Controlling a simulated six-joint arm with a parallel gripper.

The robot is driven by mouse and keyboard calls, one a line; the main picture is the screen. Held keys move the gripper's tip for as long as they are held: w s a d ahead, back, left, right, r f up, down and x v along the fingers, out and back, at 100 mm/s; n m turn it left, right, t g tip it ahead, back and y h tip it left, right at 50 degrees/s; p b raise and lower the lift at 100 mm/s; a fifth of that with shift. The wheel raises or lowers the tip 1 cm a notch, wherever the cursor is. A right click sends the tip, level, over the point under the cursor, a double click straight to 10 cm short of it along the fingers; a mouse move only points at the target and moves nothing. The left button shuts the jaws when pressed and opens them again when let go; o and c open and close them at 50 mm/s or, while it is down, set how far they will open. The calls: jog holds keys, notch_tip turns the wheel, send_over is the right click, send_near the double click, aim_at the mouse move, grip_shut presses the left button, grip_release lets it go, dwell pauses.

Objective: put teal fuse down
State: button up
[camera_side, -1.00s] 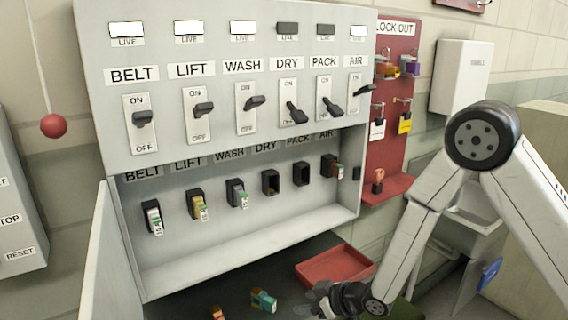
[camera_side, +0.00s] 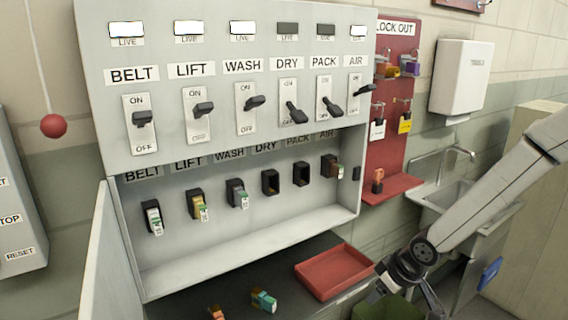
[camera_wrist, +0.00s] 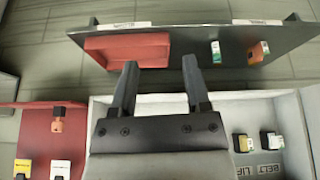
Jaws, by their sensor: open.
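The teal fuse (camera_side: 263,300) lies on the dark shelf (camera_side: 290,270) below the fuse cabinet, left of the red tray. It also shows in the wrist view (camera_wrist: 216,52), on the same shelf with nothing touching it. My gripper (camera_side: 432,300) is at the lower right in the side view, apart from the fuse and to the right of the tray. In the wrist view my gripper (camera_wrist: 160,78) has its two fingers spread, with nothing between them.
The red tray (camera_side: 335,270) sits on the shelf's right end. An orange fuse (camera_side: 216,314) lies left of the teal one. In the cabinet, the DRY (camera_side: 270,182) and PACK (camera_side: 302,174) sockets are empty. A green bin (camera_side: 378,308) stands below the shelf, near my gripper.

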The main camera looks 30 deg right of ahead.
jog(key=s+d+r+m+g, duration=0.1)
jog(key=s+r+g, duration=0.1)
jog(key=s, duration=0.4)
jog(key=shift+d, duration=0.35)
dwell(0.8)
